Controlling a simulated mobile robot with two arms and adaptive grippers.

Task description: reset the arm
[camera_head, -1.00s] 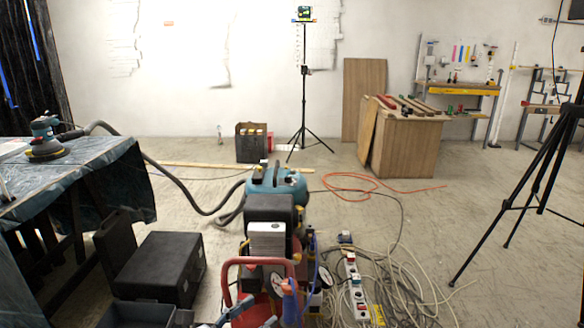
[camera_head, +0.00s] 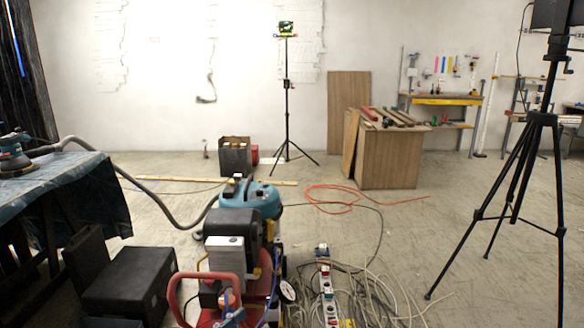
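Neither of my arms nor grippers shows in the head view, so their pose and state cannot be seen. The view is of a workshop floor with an air compressor (camera_head: 248,197), teal on top with a red handle, at the bottom centre in front of me.
A covered table (camera_head: 75,188) with a sander (camera_head: 13,155) stands at left, above black cases (camera_head: 130,285). A power strip (camera_head: 327,290) and tangled cables (camera_head: 375,290) lie on the floor. A black tripod (camera_head: 525,165) stands at right. Floor around the orange cable (camera_head: 335,197) is mostly open.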

